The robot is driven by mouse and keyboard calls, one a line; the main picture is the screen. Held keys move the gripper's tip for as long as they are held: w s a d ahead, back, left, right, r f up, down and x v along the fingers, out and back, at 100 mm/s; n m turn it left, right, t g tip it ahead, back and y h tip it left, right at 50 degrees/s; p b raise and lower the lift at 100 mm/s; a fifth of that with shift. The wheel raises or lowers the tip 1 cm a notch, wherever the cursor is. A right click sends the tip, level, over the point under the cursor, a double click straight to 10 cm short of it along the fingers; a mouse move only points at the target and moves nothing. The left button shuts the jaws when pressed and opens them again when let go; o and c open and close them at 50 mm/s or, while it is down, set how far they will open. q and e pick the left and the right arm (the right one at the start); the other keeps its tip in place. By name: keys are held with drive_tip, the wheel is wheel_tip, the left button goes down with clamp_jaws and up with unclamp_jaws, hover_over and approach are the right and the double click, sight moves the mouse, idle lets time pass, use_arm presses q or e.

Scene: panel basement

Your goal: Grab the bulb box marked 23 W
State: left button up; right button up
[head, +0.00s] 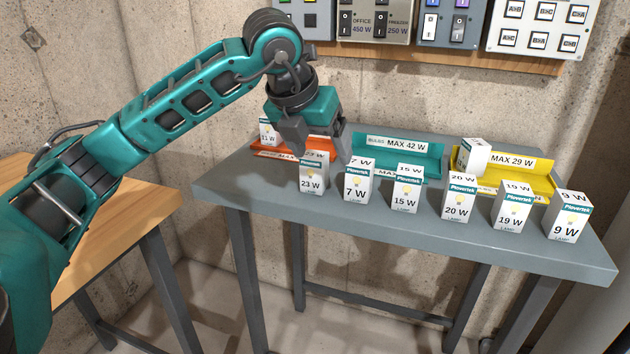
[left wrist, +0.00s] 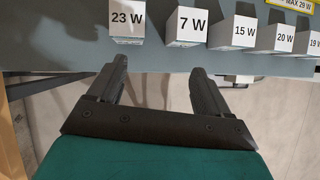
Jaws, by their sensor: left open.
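The white and teal bulb box marked 23 W (head: 312,176) stands upright at the left end of the front row on the grey table. It also shows in the left wrist view (left wrist: 127,21), at the top left. I cannot tell whether a finger touches a box. My right gripper is not in view.
The 7 W box (head: 358,185) stands close right of the 23 W box. Boxes marked 15 W (head: 406,192), 20 W (head: 459,202), 19 W (head: 510,212) and 9 W (head: 567,220) continue the row. Behind are orange (head: 272,154), teal (head: 430,168) and yellow (head: 541,186) trays.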

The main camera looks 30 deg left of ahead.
sight(315, 168)
use_arm(q)
drive_tip(key=w+a+f+y, duration=0.1)
drive_tip(key=a+f, duration=0.1)
drive_tip(key=w+a+f+n+y+b, duration=0.1)
drive_tip(key=w+a, duration=0.1)
drive_tip(key=shift+w+a+f, duration=0.15)
drive_tip(key=shift+a+f, duration=0.05)
drive_tip(key=shift+f, duration=0.15)
drive_tip(key=shift+b+x, duration=0.3)
drive_tip(key=shift+x, duration=2.7)
drive_tip(key=shift+w+r, duration=0.1)
drive_tip(key=shift+c, duration=0.3)
drive_tip(key=c, duration=1)
drive_tip(key=shift+r, duration=0.15)
